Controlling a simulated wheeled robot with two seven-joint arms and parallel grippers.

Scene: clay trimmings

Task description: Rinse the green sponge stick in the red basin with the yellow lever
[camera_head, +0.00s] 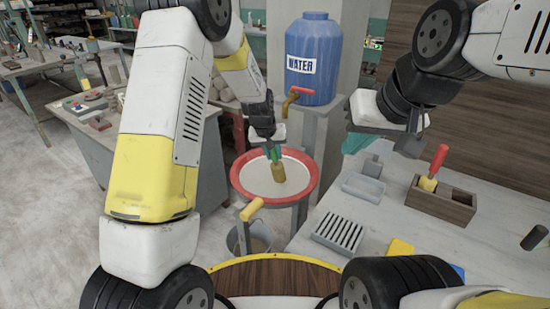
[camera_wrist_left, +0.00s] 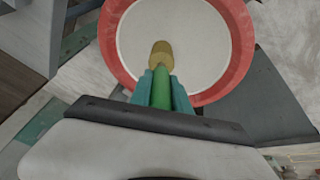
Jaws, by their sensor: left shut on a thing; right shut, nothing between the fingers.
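The green sponge stick (camera_head: 276,165) has a green handle and a yellow-brown sponge end. My left gripper (camera_head: 271,148) is shut on its handle and holds it sponge end down over the red basin (camera_head: 239,187). In the left wrist view the sponge stick (camera_wrist_left: 161,80) lies between the teal fingers of my left gripper (camera_wrist_left: 161,88), in front of the pale inside of the basin (camera_wrist_left: 113,50). I cannot tell whether the sponge touches the basin's contents. The yellow lever (camera_head: 252,209) sticks out below the basin's front left. My right gripper (camera_head: 410,143) is shut and empty above the right table.
A blue water barrel (camera_head: 314,65) with a red-handled tap (camera_head: 292,97) stands behind the basin. A bucket (camera_head: 258,240) is below the basin. The right table (camera_head: 310,249) holds a slotted rack (camera_head: 338,234) and a wooden box (camera_head: 452,206) with a red-handled sponge stick (camera_head: 434,165).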

